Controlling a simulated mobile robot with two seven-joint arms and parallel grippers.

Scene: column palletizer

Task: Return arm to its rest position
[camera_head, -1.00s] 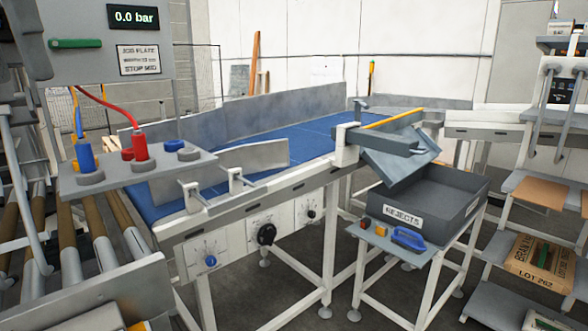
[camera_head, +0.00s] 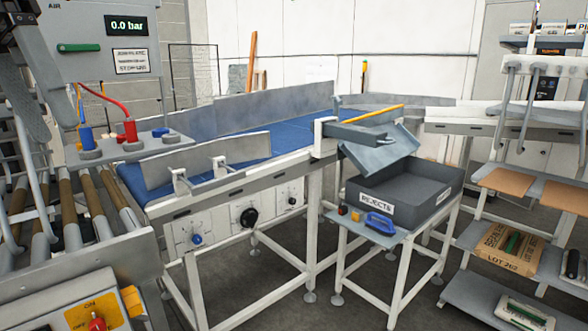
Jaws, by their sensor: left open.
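My left gripper (camera_head: 32,118) shows at the far left edge as a dark grey shape, pointing down in front of the roller conveyor's frame. It is open and holds nothing that I can see. Its fingertips are hard to make out against the grey bars behind. It is left of the grey panel (camera_head: 85,85) with the 0.0 bar display (camera_head: 127,26). My right gripper is not in view.
A roller conveyor (camera_head: 75,215) lies below at left, near a yellow switch box (camera_head: 97,315). A blue belt conveyor (camera_head: 290,140) crosses the middle. A rejects bin (camera_head: 425,198) stands on a small table. A shelf rack (camera_head: 475,195) holding sacks is at right.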

